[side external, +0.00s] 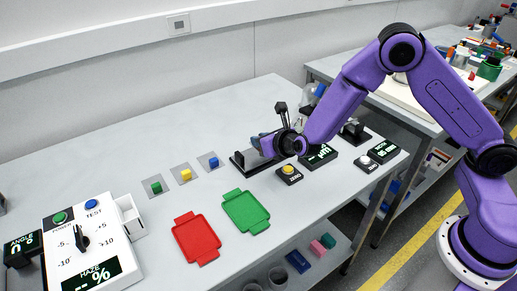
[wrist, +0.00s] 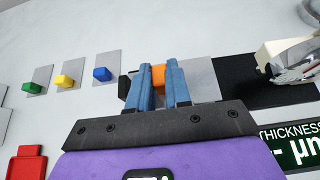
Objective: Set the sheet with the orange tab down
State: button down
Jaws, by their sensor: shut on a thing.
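My gripper (wrist: 157,80) has its two blue fingers shut on the orange tab (wrist: 158,73), which shows between them in the wrist view. The grey sheet (wrist: 200,76) with this tab reaches to the right of the fingers, beside or over a black base (wrist: 250,80). I cannot tell whether the sheet touches the base. In the side external view my gripper (side external: 262,143) is low over a black stand (side external: 240,162), and its wrist hides the orange tab and sheet.
Sheets with green (side external: 155,187), yellow (side external: 185,174) and blue (side external: 213,162) tabs lie in a row. A red tray (side external: 196,239) and a green tray (side external: 245,211) lie nearer the front edge. A yellow button box (side external: 288,173) and a thickness display (side external: 320,156) stand close to my gripper.

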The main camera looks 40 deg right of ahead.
aim_at(259, 158)
jog(key=shift+w+f, duration=0.2)
jog(key=shift+f, duration=0.1)
jog(key=shift+w+a+f, duration=0.1)
jog(key=shift+w+f, duration=0.1)
jog(key=shift+f, duration=0.65)
jog(key=shift+w+a+f, duration=0.1)
jog(key=shift+w+f, duration=0.05)
jog(key=shift+f, duration=0.7)
jog(key=shift+d+f, duration=0.1)
jog(key=shift+f, duration=0.05)
jog(key=c, duration=1.1)
grip_release()
jog(key=shift+o, duration=0.2)
